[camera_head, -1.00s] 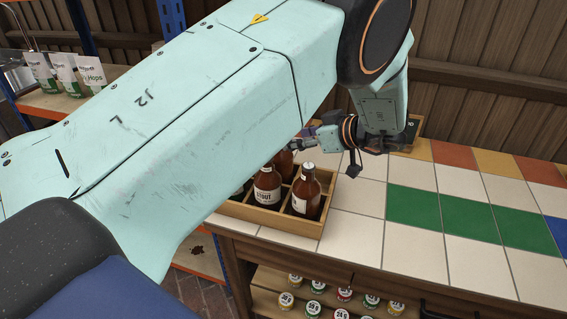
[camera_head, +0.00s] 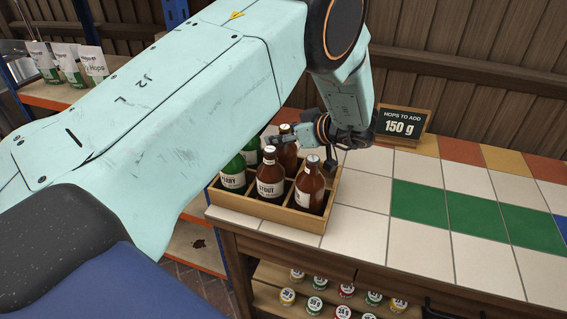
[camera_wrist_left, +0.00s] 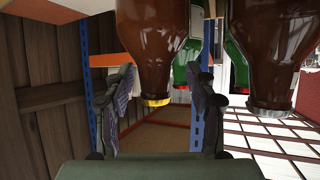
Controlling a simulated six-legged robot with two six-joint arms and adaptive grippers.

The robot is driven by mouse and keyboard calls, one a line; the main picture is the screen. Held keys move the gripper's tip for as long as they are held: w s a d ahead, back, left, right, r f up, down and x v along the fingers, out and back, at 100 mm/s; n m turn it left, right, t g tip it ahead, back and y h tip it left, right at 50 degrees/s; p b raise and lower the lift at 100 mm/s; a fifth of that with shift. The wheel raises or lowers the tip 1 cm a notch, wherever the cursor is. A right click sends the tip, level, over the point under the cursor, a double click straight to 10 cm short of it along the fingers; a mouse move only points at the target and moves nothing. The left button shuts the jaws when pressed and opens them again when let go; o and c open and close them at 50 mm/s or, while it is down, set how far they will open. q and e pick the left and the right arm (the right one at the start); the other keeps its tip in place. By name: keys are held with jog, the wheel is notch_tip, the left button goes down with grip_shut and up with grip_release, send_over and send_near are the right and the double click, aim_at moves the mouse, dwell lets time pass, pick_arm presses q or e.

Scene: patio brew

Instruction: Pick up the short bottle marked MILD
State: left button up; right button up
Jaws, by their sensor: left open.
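A wooden crate (camera_head: 270,212) on the tiled counter holds brown and green bottles. A brown bottle marked STOUT (camera_head: 270,178) stands at the front, beside another brown bottle (camera_head: 309,187) whose label I cannot read. A further brown bottle (camera_head: 288,158) stands behind them. I cannot make out the word MILD on any bottle. My left gripper (camera_head: 283,138) is at the back of the crate, by the bottle tops. In the left wrist view, its open fingers (camera_wrist_left: 158,105) stand either side of a yellow-capped brown bottle neck (camera_wrist_left: 157,85); contact is unclear.
A green bottle (camera_head: 233,174) stands at the crate's left. A second brown bottle (camera_wrist_left: 270,60) is close on the right in the wrist view. A sign reading 150 g (camera_head: 399,126) stands behind. The tiled counter (camera_head: 370,225) right of the crate is clear.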

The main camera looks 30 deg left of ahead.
pick_arm(q)
jog(key=shift+w+d+f, duration=0.15)
jog(key=shift+w, duration=0.3)
jog(key=shift+c, duration=1.1)
jog(key=shift+s, duration=0.35)
jog(key=c, duration=0.5)
jog(key=shift+w, duration=0.2)
jog(key=c, duration=0.4)
grip_shut()
jog(key=shift+s, duration=0.1)
